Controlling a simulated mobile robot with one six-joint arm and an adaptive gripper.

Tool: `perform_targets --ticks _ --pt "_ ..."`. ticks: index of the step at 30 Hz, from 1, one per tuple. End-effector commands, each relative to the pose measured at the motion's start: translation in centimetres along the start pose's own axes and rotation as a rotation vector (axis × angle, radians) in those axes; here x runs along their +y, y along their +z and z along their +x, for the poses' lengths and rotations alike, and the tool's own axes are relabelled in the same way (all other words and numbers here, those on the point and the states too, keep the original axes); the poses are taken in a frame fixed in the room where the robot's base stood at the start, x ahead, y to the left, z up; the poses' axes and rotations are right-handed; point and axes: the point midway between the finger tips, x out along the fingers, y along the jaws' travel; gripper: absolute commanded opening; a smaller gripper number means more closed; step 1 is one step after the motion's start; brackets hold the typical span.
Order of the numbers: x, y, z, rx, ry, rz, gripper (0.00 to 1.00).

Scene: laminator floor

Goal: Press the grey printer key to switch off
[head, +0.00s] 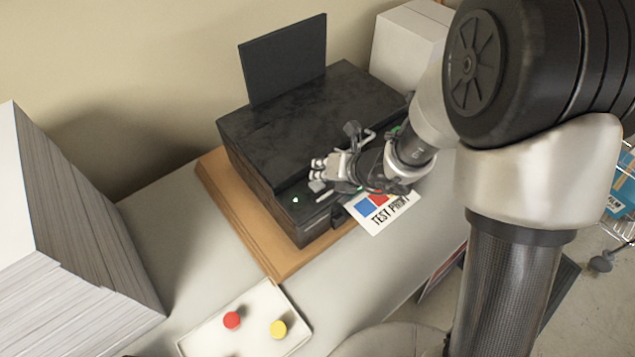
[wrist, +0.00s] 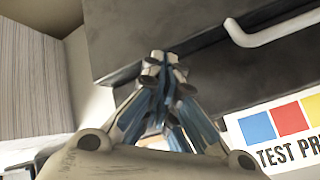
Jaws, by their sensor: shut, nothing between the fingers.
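The black printer (head: 315,110) stands on a wooden board (head: 225,200), with a raised dark panel (head: 285,60) at its back. A small lit mark (head: 295,199) shows on its front control strip. My gripper (head: 317,176) is shut and empty, over the front edge of the printer beside that mark. In the wrist view the shut fingertips (wrist: 163,62) overlap the printer's dark face (wrist: 130,30); I cannot tell whether they touch it. I cannot make out the grey key; the gripper may hide it. A printed "TEST PRINT" sheet (head: 385,212) sticks out in front.
A tall paper stack (head: 75,250) stands at the left. A white tray (head: 255,300) with a red button (head: 232,320) and a yellow button (head: 279,329) lies in front. A white box (head: 405,45) is behind the printer. Grey tabletop is clear between the stack and the board.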

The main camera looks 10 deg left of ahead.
Motion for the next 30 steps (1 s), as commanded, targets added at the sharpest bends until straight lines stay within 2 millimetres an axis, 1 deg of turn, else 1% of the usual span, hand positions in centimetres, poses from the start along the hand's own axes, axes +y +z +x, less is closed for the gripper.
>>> perform_targets --ticks 15,24,30 --pt "-0.02 -0.02 0.03 0.0 0.0 0.0 0.0" --pt "-0.5 -0.5 0.68 0.0 0.0 0.0 0.0" --pt "-0.46 -0.46 0.63 0.0 0.0 0.0 0.0"
